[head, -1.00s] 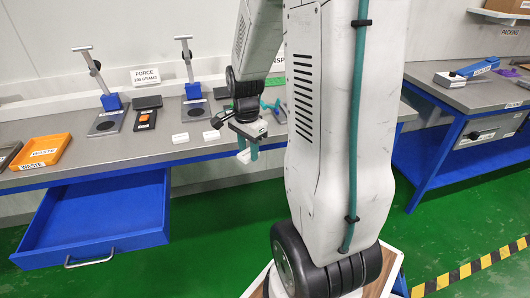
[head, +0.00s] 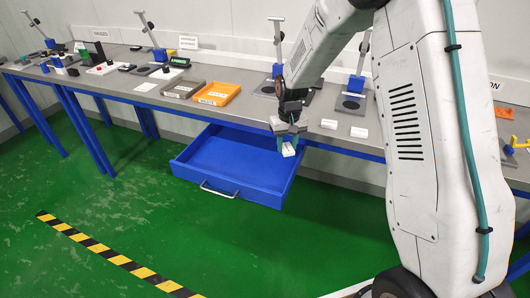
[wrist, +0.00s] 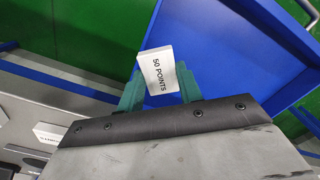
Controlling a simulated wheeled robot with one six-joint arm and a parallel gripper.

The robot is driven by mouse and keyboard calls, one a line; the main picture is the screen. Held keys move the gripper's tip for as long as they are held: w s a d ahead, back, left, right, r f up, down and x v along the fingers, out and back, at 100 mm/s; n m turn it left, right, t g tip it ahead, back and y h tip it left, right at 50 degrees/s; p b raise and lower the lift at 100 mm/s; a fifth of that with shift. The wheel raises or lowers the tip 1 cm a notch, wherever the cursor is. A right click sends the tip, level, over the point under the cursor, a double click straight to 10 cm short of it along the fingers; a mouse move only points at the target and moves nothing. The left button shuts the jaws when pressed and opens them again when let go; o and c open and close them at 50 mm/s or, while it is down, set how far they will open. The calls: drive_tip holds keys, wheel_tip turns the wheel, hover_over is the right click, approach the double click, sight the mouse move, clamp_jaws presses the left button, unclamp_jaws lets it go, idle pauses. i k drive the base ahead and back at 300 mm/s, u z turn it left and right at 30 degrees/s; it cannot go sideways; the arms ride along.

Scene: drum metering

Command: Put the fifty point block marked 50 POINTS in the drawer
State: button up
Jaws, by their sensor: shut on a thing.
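My gripper (head: 289,142) is shut on a small white block (head: 288,150). In the wrist view the block (wrist: 158,70) shows the label 50 POINTS and sits between the green fingertips of my gripper (wrist: 160,88). The blue drawer (head: 230,163) is pulled open below the bench, with a bare floor and a metal handle on its front. In the head view the block is in the air at the drawer's right end, near the bench edge. In the wrist view the drawer (wrist: 235,60) lies behind and to the right of the block. I cannot tell the height between them.
The grey bench (head: 250,108) runs above the drawer. On it are an orange waste tray (head: 217,93), a grey tray (head: 183,89) and two white blocks, one (head: 328,124) nearer my gripper and one (head: 359,132) further right.

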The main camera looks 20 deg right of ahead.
sight(240, 165)
drive_tip(key=u, duration=2.85)
drive_tip(key=k, duration=1.55)
drive_tip(key=z, duration=1.25)
drive_tip(key=i, duration=1.7)
